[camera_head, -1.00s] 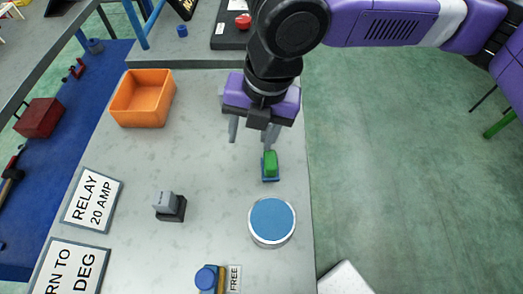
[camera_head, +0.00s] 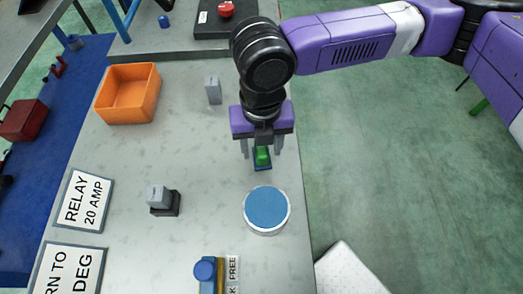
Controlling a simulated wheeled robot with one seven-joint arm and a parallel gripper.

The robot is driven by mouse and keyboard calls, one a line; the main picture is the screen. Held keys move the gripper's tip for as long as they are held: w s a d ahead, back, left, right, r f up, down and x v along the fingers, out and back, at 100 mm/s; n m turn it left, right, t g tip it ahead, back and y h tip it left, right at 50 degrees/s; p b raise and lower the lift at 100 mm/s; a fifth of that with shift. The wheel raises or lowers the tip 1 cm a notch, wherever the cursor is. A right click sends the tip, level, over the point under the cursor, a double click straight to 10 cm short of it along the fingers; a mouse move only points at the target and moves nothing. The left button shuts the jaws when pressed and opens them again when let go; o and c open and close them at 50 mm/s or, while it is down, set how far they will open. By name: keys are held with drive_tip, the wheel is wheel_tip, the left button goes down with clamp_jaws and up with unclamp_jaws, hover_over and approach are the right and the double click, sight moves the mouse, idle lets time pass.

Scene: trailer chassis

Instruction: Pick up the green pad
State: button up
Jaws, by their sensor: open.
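The green pad (camera_head: 262,155) sits on a small blue base (camera_head: 262,166) on the grey bench, just behind the round blue-topped disc. My gripper (camera_head: 262,154) points down over it, with one finger to the left of the pad and one to the right. The jaws are open. The upper part of the pad is partly hidden by my gripper. I cannot tell whether the fingers touch it.
A round white disc with a blue top (camera_head: 267,209) stands in front of the pad. An orange bin (camera_head: 128,94) is at the back left. A grey block (camera_head: 213,90) stands behind, left of my gripper. A grey relay on a black base (camera_head: 162,199) is at left.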

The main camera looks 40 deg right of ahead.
drive_tip(key=shift+f, duration=0.1)
drive_tip(key=shift+c, duration=0.4)
clamp_jaws()
wheel_tip(320, 180, up, 20)
drive_tip(key=shift+p, duration=0.4)
drive_tip(key=c, duration=0.8)
unclamp_jaws()
clamp_jaws()
